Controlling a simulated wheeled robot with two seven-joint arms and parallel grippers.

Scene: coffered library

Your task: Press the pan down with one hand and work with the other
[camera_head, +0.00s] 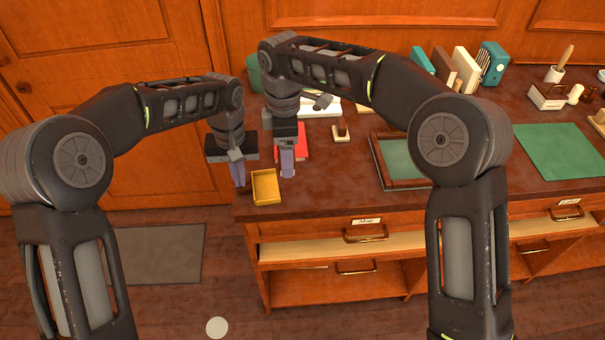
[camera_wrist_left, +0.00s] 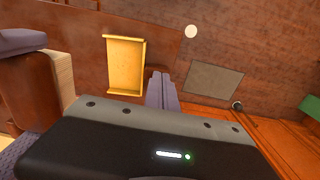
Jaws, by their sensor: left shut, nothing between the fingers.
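The pan, a shallow yellow rectangular tray (camera_head: 266,187), lies at the desk's front left corner. It also shows in the left wrist view (camera_wrist_left: 124,68), and its inside looks empty. My left gripper (camera_head: 239,177) is shut and empty, just left of and behind the pan near the desk's left edge. My right gripper (camera_head: 288,165) points down just behind the pan's right side, in front of a red object (camera_head: 303,137). Whether its fingers are parted is unclear.
The dark desk top (camera_head: 340,185) is bare to the right of the pan. A partly open drawer (camera_head: 330,247) juts out below the front edge. A green mat (camera_head: 561,151) lies far right.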

